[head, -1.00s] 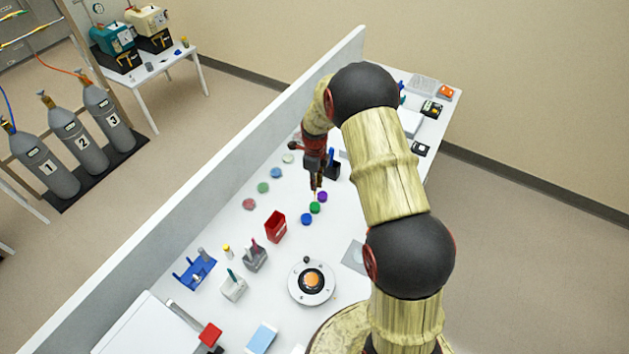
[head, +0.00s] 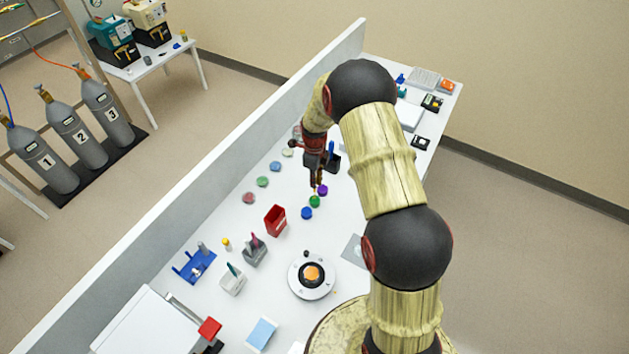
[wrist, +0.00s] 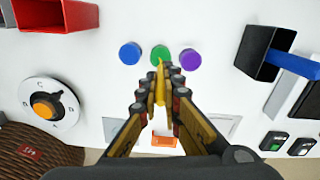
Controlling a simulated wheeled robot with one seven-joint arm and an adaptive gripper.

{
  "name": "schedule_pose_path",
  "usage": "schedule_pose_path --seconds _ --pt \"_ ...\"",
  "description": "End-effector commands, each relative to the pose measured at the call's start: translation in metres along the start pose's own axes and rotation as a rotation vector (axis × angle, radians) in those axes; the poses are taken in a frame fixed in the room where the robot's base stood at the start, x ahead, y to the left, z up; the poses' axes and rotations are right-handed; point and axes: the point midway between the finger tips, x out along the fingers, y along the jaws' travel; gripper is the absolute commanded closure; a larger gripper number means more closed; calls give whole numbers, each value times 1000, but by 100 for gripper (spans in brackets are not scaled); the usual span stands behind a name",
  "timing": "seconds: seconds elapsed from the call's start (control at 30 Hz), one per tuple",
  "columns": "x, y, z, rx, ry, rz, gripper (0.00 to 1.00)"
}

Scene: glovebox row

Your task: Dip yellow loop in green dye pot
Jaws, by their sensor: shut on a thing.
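My gripper (wrist: 160,92) is shut on the yellow loop (wrist: 160,78), a thin yellow tool that points away from my wrist. Its tip overlaps the near edge of the green dye pot (wrist: 160,54) in the wrist view; I cannot tell whether it is above the pot or inside it. In the head view my gripper (head: 318,185) points down just behind the green dye pot (head: 314,201). A blue pot (wrist: 130,53) stands to its left and a purple pot (wrist: 188,58) to its right in the wrist view.
A red bin (head: 275,221) and a round dial with an orange knob (head: 312,273) stand nearby. A dark holder with a blue item (wrist: 258,50) is right of the pots in the wrist view. Pale discs (head: 262,181) line the wall side. A low wall (head: 230,160) bounds the bench.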

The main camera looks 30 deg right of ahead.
Motion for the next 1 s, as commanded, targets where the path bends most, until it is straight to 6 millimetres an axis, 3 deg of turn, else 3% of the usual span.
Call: schedule_pose_path --seconds 1.0 --pt "11 0 0 0 0 0 100"
